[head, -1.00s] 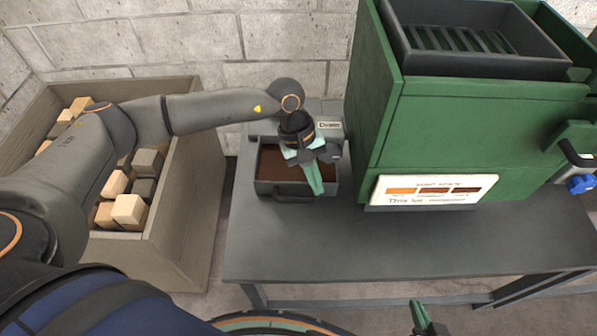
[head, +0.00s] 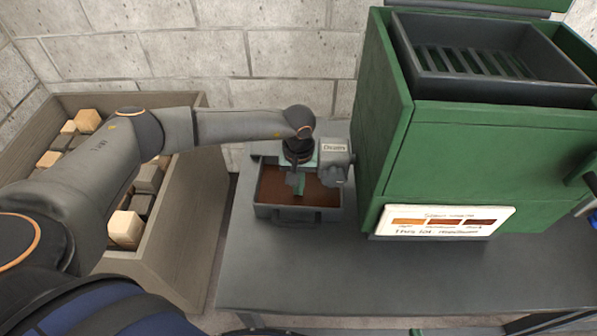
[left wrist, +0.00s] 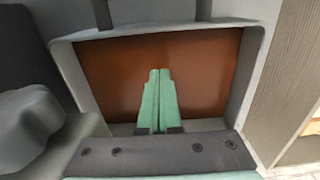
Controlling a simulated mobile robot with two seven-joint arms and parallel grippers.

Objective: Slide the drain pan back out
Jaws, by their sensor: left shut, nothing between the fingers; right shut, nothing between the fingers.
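The drain pan (head: 331,214) is a grey open tray with a brown bottom and a front handle (head: 295,216). It sits on the grey table left of the green machine, beside a "Drain" label (head: 333,147). My left gripper (head: 299,190) is over the pan, pointing down, shut and empty. In the left wrist view, its closed green fingers (left wrist: 159,78) show against the brown bottom, inside the outline of the pan's rim (left wrist: 160,27). I cannot tell if they touch the pan. Only a sliver of my right gripper (head: 416,332) shows at the bottom edge.
The green machine (head: 470,150) with a slatted hopper and a sign (head: 440,221) stands to the right. A wooden crate (head: 180,220) of blocks stands to the left. A brick wall is behind. The table front (head: 300,270) is clear.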

